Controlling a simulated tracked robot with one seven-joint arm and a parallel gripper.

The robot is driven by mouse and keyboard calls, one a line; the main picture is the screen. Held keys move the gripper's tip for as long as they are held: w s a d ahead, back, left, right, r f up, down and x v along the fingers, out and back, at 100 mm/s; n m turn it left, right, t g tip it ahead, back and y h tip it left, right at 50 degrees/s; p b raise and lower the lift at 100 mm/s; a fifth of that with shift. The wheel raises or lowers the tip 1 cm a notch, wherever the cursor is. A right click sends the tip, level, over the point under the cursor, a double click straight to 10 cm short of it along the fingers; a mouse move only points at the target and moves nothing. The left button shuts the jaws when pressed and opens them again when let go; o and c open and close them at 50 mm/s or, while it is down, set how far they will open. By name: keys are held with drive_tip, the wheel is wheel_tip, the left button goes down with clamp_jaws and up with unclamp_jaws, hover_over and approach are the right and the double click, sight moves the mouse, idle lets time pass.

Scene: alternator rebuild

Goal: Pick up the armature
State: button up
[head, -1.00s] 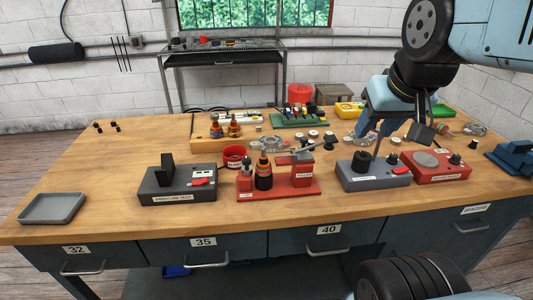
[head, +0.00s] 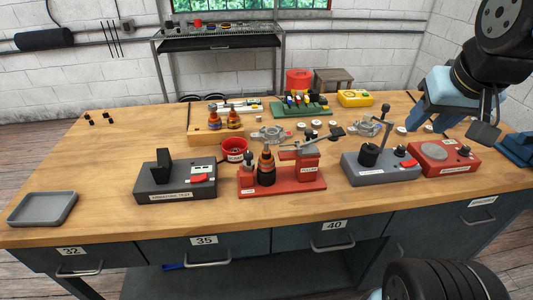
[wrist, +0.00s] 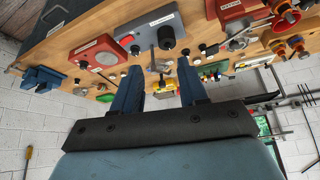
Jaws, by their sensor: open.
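A copper-and-black armature (head: 266,168) stands upright on the red fixture (head: 300,183) in the middle of the bench. Two similar copper-coloured armatures, one on the left (head: 213,117) and one on the right (head: 234,118), stand on a wooden block (head: 207,136) farther back. In the wrist view, copper-coloured parts (wrist: 289,16) show at the upper right. My gripper (head: 456,122) is above the right part of the bench, well to the right of the armatures. In the wrist view, its two blue fingers (wrist: 160,68) are apart with nothing between them.
A grey tester with an upright post (head: 376,170) and a red unit (head: 436,160) stand at the right. A black tester (head: 175,183) and a grey tray (head: 42,208) are at the left. A red bowl (head: 235,150) sits behind the fixture. The left bench top is mostly clear.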

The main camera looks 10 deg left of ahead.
drive_tip(key=o, duration=0.3)
drive_tip(key=shift+w+a, duration=0.15)
drive_tip(key=shift+a, duration=0.05)
drive_tip(key=o, duration=0.3)
drive_tip(key=w+a+n, duration=0.1)
drive_tip(key=w+a+n+g, duration=0.1)
drive_tip(key=w+n, duration=0.1)
drive_tip(key=shift+w+a+r+y, duration=0.1)
drive_tip(key=shift+w+a+y, duration=0.1)
drive_tip(key=shift+w+y, duration=0.1)
drive_tip(key=shift+o, duration=0.2)
drive_tip(key=n+g, duration=0.5)
drive_tip(key=n, duration=1)
hover_over(267, 144)
wheel_tip(267, 144, down, 8)
drive_tip(key=shift+s+r, duration=0.1)
drive_tip(key=shift+r, duration=0.15)
wheel_tip(267, 144, down, 8)
drive_tip(key=shift+f, duration=0.2)
drive_tip(key=shift+w+a+f, duration=0.1)
drive_tip(key=shift+a+f, duration=0.05)
drive_tip(key=shift+f, duration=1.15)
drive_tip(key=shift+w+a+f, duration=0.1)
drive_tip(key=shift+f, duration=1.2)
